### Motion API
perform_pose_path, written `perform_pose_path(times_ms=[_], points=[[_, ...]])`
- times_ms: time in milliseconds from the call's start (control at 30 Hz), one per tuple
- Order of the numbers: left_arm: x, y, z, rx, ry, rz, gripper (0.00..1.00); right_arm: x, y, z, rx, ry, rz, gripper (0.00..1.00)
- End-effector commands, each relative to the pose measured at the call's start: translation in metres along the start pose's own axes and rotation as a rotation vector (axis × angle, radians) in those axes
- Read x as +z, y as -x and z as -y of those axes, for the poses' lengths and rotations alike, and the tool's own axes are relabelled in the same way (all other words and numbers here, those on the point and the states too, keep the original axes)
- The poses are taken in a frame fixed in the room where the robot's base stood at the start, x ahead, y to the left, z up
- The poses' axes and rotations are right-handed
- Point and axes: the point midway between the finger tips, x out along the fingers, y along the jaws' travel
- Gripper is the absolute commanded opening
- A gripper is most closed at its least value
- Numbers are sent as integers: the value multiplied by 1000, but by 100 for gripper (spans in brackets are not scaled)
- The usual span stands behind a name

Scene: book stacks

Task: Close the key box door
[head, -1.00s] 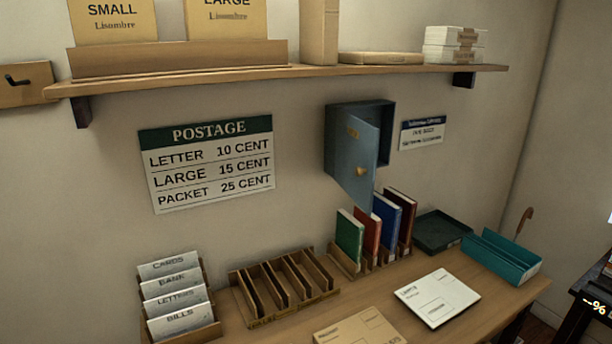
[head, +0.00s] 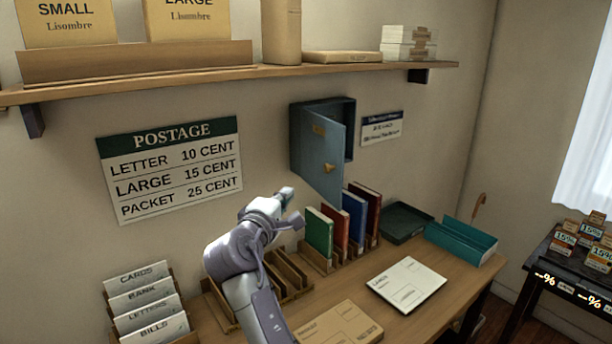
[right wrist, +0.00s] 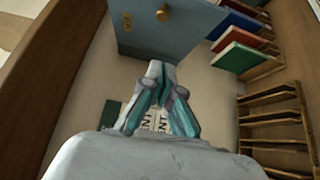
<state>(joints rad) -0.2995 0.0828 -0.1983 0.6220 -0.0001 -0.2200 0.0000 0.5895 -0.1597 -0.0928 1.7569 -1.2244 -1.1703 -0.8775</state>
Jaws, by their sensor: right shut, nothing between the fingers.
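The blue-grey key box (head: 348,130) hangs on the wall under the shelf. Its door (head: 321,165) stands open, swung out from the box, with a brass knob (head: 329,168) near its lower free edge. My right gripper (head: 287,194) is to the left of and below the door, shut and empty, apart from the door as far as I can tell. In the right wrist view the fingers (right wrist: 158,82) are together, and the door (right wrist: 160,35) with its knob (right wrist: 163,14) shows beyond them. My left gripper is not in view.
Upright books (head: 353,217) stand in a rack below the box. A wooden shelf (head: 230,80) runs above it. A postage sign (head: 170,170) is on the wall to the left. The desk holds card files (head: 140,290), a wooden rack (head: 285,270) and a teal tray (head: 461,243).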

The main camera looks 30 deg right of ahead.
Motion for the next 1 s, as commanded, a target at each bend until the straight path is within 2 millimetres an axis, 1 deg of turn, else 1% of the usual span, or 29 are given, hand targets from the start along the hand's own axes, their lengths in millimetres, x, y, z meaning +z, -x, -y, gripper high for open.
perform_pose_path(times_ms=[33,67,167,233,600,700,800,1000], points=[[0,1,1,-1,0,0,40,0,-2,-6,10,7,7,0],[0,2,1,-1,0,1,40,0,-3,-9,14,10,9,0],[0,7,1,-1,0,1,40,0,-13,-10,16,14,10,0],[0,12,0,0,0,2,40,1,-25,-11,15,14,12,0],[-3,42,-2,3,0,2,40,2,-102,-12,12,12,10,0],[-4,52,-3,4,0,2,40,14,-113,-13,12,11,10,0],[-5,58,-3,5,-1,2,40,22,-121,-12,13,10,9,0],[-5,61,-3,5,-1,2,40,29,-128,-9,13,8,6,0]])
